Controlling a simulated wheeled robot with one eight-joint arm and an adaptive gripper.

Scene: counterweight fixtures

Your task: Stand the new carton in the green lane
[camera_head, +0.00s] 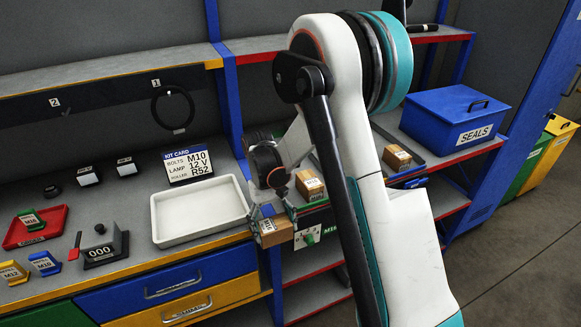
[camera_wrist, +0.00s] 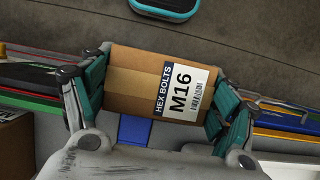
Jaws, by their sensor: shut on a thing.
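My gripper (camera_head: 270,218) is shut on a brown carton (camera_head: 276,236), which hangs in the air between the workbench and the shelf unit. In the wrist view the carton (camera_wrist: 130,82) sits between both fingers of the gripper (camera_wrist: 160,95), and its white label reads HEX BOLTS M16. A green piece with white markings (camera_head: 308,240) shows just right of the carton at the shelf front. A thin green strip (camera_wrist: 28,108) shows at the left of the wrist view. I cannot tell whether either belongs to the green lane; my arm hides much of the shelf.
Other cartons stand on the shelf, one left of my arm (camera_head: 310,185) and one right of it (camera_head: 397,157). A blue SEALS box (camera_head: 455,116) is at right. A white tray (camera_head: 162,241), a red tray (camera_head: 18,238) and a kit card (camera_head: 188,166) are on the bench.

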